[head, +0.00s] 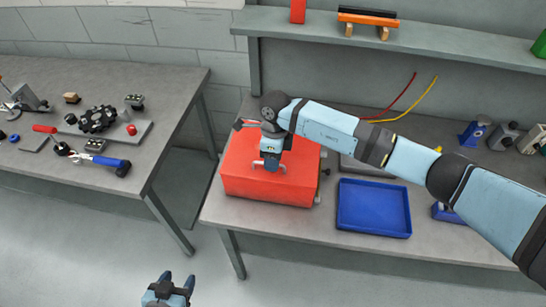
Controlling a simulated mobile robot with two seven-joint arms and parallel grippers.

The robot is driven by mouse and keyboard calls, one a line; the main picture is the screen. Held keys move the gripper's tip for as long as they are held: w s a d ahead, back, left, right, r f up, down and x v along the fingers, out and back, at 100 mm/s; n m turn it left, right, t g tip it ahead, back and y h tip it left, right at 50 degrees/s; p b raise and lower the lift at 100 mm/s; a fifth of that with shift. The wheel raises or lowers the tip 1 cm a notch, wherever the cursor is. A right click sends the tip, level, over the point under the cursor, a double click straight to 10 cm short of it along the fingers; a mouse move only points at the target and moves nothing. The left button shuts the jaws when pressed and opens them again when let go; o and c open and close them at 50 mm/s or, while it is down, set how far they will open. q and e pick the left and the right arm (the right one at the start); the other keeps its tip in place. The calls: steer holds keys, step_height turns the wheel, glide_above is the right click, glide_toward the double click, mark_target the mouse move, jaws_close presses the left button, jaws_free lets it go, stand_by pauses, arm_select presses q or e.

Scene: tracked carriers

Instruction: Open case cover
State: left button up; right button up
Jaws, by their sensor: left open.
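A red case (240,185) stands on the right-hand workbench with its cover down. A pale metal handle (284,169) is on top of it. My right gripper (270,168) reaches in from the right and points down at the handle, over the middle of the cover. I cannot tell whether its fingers are closed around the handle. My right wrist and forearm hide the back part of the cover. My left gripper (177,279) is open and empty at the bottom edge, over the floor and well apart from the case.
A blue tray (373,232) lies on the bench right of the case. A grey shelf (440,39) runs above the bench. Another bench (150,85) with tools and a wheeled part stands at left, with a gap between the benches. Red and yellow cables stand behind my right arm.

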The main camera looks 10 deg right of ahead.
steer(key=c, duration=0.6)
jaws_close()
steer(key=shift+r, duration=0.1)
